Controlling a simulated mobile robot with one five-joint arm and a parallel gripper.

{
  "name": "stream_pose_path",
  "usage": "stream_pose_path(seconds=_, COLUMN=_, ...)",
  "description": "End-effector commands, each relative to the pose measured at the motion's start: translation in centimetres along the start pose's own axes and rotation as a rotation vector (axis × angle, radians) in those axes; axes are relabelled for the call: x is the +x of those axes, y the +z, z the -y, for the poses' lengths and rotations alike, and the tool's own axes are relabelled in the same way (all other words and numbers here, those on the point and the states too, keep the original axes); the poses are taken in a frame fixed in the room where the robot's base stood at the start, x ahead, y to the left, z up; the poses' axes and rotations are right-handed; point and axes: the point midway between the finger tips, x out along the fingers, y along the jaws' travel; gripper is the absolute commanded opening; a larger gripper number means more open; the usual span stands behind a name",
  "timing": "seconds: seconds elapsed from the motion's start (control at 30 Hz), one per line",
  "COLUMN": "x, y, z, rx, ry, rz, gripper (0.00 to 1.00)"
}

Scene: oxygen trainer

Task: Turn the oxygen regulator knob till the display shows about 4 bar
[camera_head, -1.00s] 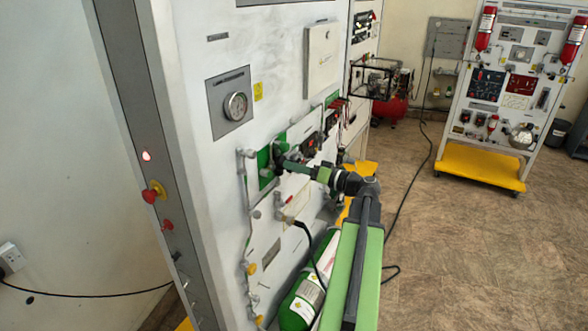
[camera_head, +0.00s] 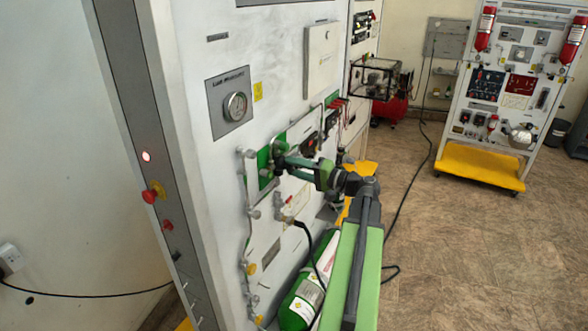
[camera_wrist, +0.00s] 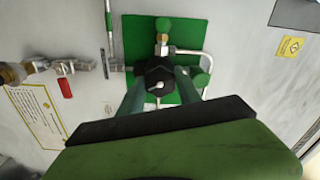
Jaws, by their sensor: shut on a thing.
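The regulator knob (camera_wrist: 155,72) is a black round part in front of a green plate (camera_wrist: 138,31) on the panel. My gripper (camera_wrist: 157,84) is shut on the knob in the wrist view, with one finger on its left side and one on its right. In the head view my gripper (camera_head: 284,159) reaches the green plate (camera_head: 264,168) from the right, and the knob is mostly hidden there by the fingers. A round dial gauge (camera_head: 235,106) sits higher on the panel. Its reading is too small to tell.
Pipes and a brass fitting (camera_wrist: 163,44) run close around the knob. A valve with a red handle (camera_wrist: 65,88) is to the left. The floor (camera_head: 455,250) to the right is open.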

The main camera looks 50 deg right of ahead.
Motion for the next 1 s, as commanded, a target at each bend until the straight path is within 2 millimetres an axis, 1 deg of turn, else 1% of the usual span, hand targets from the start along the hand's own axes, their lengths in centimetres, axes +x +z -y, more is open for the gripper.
stream_pose_path(seconds=0.47, x=0.00, y=0.09, z=-0.10, rx=0.014, ry=0.003, rz=0.002, gripper=0.00)
stream_pose_path(seconds=0.5, x=0.01, y=0.09, z=-0.10, rx=0.014, ry=0.003, rz=0.002, gripper=0.43)
stream_pose_path(seconds=0.63, x=0.03, y=0.08, z=-0.07, rx=0.014, ry=0.002, rz=0.002, gripper=0.60)
stream_pose_path(seconds=0.67, x=0.03, y=0.08, z=-0.06, rx=0.014, ry=0.002, rz=0.002, gripper=0.62)
stream_pose_path(seconds=0.9, x=0.06, y=0.07, z=-0.02, rx=0.014, ry=0.001, rz=0.002, gripper=0.62)
stream_pose_path(seconds=1.0, x=-0.36, y=0.04, z=-0.02, rx=0.014, ry=0.001, rz=0.000, gripper=0.62)
